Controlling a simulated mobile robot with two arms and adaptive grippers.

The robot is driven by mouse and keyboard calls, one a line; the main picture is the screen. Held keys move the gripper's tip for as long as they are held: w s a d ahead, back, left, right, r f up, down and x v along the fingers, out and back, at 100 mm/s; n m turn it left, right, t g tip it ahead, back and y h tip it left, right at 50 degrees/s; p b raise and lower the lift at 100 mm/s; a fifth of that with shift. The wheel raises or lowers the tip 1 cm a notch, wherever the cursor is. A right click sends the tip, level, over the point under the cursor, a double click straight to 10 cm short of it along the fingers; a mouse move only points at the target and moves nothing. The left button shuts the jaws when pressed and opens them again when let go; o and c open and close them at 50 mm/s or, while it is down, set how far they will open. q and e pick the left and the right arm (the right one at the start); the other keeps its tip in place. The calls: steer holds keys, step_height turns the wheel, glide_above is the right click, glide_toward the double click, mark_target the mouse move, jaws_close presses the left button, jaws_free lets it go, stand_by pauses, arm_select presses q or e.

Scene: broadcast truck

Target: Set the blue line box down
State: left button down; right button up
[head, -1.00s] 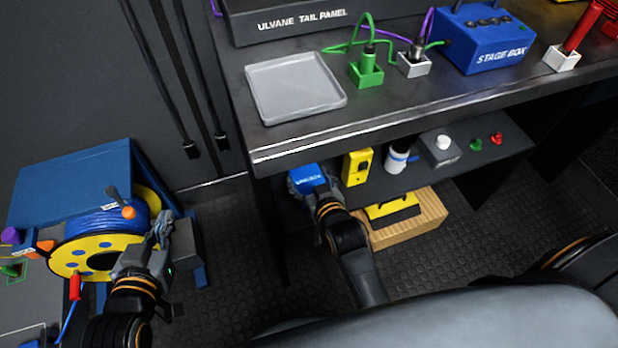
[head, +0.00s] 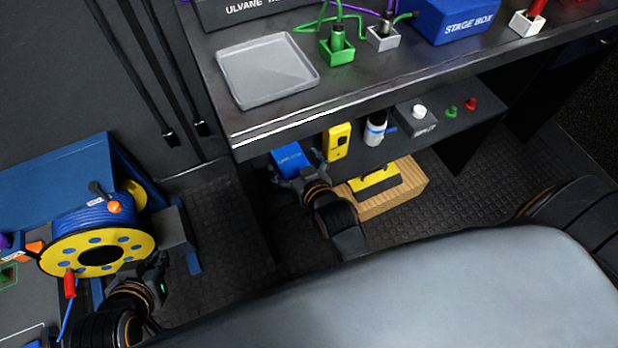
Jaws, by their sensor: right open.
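The blue line box (head: 291,158) is at the left end of the lower shelf under the workbench, to the left of a yellow device. My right gripper (head: 298,172) is open at the box's near side, with a finger to either side of it. The arm and the bench front hide the underside of the box, so I cannot tell just how it rests. My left gripper (head: 160,264) is low at the left, beside the yellow-and-blue cable reel. It looks empty, but its fingers are too dark to read.
The lower shelf (head: 470,120) also holds the yellow device (head: 338,142), a white bottle (head: 375,128) and a grey button box (head: 416,119). A grey tray (head: 267,70) lies on the bench. The cable reel (head: 68,250) stands left.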

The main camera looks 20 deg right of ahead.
arm_select(q)
steer(key=s+a+f+g+y+p, duration=0.1)
steer(key=s+a+g+p, duration=0.25)
steer(key=s, duration=0.45)
arm_select(e)
steer(key=v, duration=0.3)
steer(key=shift+s+r+b, duration=0.3)
steer(key=shift+r, duration=0.05)
steer(key=p+v, duration=0.2)
steer(key=v, duration=0.1)
arm_select(q)
step_height(320, 180, down, 12)
steer(key=w+d+g+p, duration=0.1)
steer(key=g+p, duration=0.1)
steer(key=shift+d, duration=0.2)
arm_select(e)
steer(key=s+d+f+g, duration=0.2)
steer(key=s+f+g, duration=0.3)
steer(key=s, duration=0.2)
steer(key=s+d+f+n+g, duration=0.1)
steer(key=s+d+f+g, duration=0.2)
steer(key=s+f+g, duration=0.2)
steer(key=shift+s+f+n+g, duration=0.3)
steer(key=shift+s+g, duration=0.1)
steer(key=shift+s, duration=0.8)
arm_select(q)
steer(key=shift+s+f, duration=0.1)
